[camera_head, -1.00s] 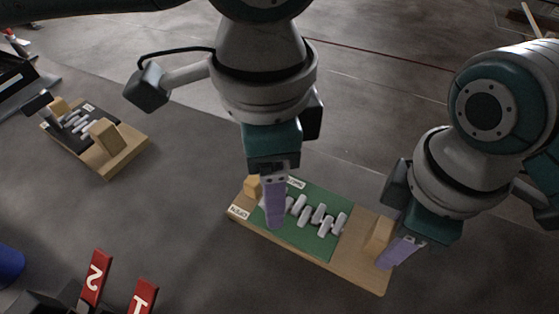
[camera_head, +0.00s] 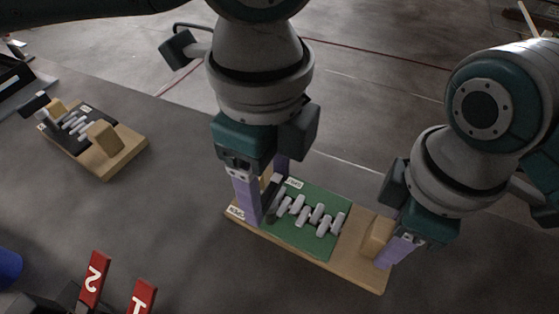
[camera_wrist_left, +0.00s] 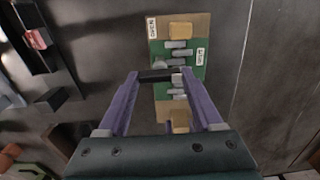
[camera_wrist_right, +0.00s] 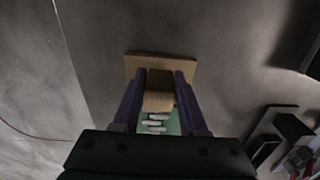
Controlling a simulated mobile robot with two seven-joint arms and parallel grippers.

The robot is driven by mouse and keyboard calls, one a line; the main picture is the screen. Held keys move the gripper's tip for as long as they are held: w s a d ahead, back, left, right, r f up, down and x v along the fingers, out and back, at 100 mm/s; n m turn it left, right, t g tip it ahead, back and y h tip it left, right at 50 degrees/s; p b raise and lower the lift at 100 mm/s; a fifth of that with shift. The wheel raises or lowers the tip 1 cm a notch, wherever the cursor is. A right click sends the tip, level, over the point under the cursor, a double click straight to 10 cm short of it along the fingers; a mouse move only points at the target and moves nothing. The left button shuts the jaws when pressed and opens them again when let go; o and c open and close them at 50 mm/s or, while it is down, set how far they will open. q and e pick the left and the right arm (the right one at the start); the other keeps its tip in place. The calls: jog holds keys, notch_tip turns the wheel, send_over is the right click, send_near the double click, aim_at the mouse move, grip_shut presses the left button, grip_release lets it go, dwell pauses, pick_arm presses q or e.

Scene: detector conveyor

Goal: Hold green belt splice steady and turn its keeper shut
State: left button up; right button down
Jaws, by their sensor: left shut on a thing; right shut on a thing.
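The green belt splice (camera_head: 325,222) is a green panel with several grey lacing pieces on a wooden board (camera_head: 345,270). Its keeper, a dark bar (camera_head: 272,192), stands at the panel's left end, partly hidden. My left gripper (camera_head: 267,196) is shut on the keeper, one finger on each side; the left wrist view shows the dark bar (camera_wrist_left: 157,76) between the fingertips. White labels (camera_head: 295,183) sit by the keeper. My right gripper (camera_head: 386,246) is shut on the wooden block (camera_head: 376,236) at the board's right end; the block (camera_wrist_right: 158,100) also shows between its fingers.
A similar board with a black panel (camera_head: 75,130) lies at the left. The grey surface between the two boards is clear.

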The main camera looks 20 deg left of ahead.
aim_at(269, 191)
dwell(0.5)
pick_arm(q)
jog(key=o, duration=1.4)
jog(key=shift+r, duration=0.1)
notch_tip(269, 191, up, 12)
jog(key=shift+f, duration=0.1)
pick_arm(e)
jog(key=shift+c, duration=1.8)
grip_release()
